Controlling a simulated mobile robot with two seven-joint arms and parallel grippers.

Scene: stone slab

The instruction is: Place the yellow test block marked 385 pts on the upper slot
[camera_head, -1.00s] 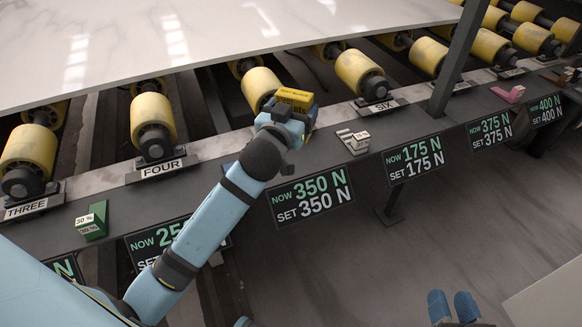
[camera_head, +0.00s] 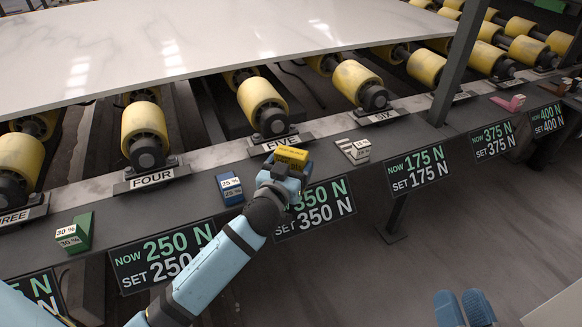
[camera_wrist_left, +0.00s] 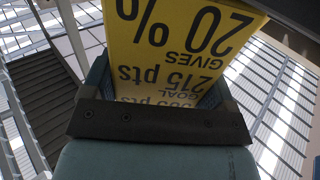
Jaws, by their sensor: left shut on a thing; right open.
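In the left wrist view, the block (camera_wrist_left: 175,45) fills the space between the fingers. Its face reads upside down "20 %", "GIVES 215 pts" and a partly covered goal line that appears to end in "385 pts". My right gripper (camera_head: 464,308) is open at the bottom edge, with two blue fingers apart and nothing between them. I cannot pick out an upper slot.
A blue 25 % block (camera_head: 230,187), a green 30 % block (camera_head: 75,233), a grey block (camera_head: 354,150) and a pink block (camera_head: 508,103) stand along the ledge (camera_head: 185,205). Yellow rollers (camera_head: 262,103) and a white slab (camera_head: 200,45) lie behind. A dark post (camera_head: 456,70) rises at right.

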